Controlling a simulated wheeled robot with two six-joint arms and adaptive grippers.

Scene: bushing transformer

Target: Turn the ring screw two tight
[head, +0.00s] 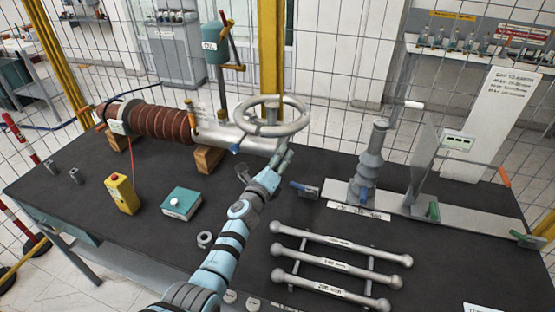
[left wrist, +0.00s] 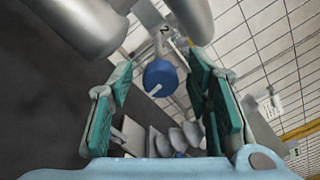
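A blue round knob (left wrist: 160,77), which looks like ring screw two, shows in the left wrist view below a "2" mark on a grey part (left wrist: 165,35). My left gripper (left wrist: 162,100) is open, with its teal pads on either side of the knob in this view. The knob is apart from both pads, and its depth between them is hard to tell. In the head view my left gripper (head: 283,158) is just below the grey pipe end with the large ring (head: 272,116). I cannot make out the knob there. My right gripper is not in view.
A small blue piece (head: 235,149) sits under the pipe. The ribbed brown bushing (head: 162,123) rests on wooden blocks (head: 207,160). A grey stepped post (head: 371,160) and several grey bars (head: 340,242) are at right. A yellow box (head: 122,193) and teal box (head: 181,204) are at left.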

